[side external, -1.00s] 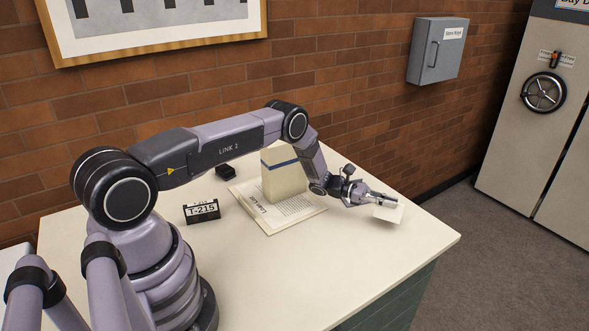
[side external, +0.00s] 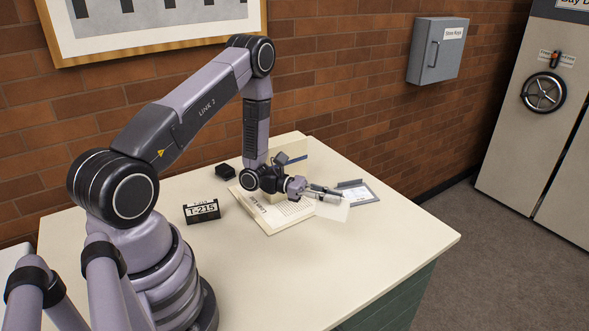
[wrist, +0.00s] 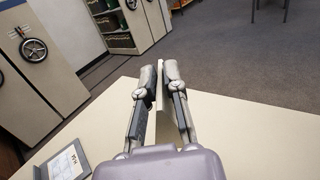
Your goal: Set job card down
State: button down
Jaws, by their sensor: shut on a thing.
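My gripper (side external: 335,200) is shut on a thin white card, the job card (side external: 334,212), and holds it out over the right part of the table. The card's lower part shows below the fingers. In the wrist view my gripper (wrist: 161,75) pinches the card (wrist: 159,92), which is seen edge-on as a pale strip between the two fingers. I cannot tell how far its lower edge is above the table.
A grey-edged holder with a printed sheet (side external: 357,193) lies just behind the card; it also shows in the wrist view (wrist: 68,164). The table (side external: 390,240) is clear in front.

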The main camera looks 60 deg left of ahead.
jog(key=s+r+n+t+y, duration=0.1)
jog(key=s+n+t+y, duration=0.15)
jog(key=s, duration=0.75)
send_near(347, 211)
jog(key=x, duration=0.6)
jog(key=shift+f, duration=0.1)
jog(key=w+f, duration=0.1)
jog(key=f, duration=0.1)
jog(key=w+f, duration=0.2)
jog(key=shift+w+f, duration=0.1)
jog(key=shift+f, duration=0.1)
jog(key=shift+w+f, duration=0.45)
jog(key=shift+f, duration=0.1)
jog(key=shift+w+f, duration=0.15)
jog(key=shift+f, duration=1.5)
jog(key=c, duration=1.2)
grip_release()
jog(key=shift+f, duration=0.1)
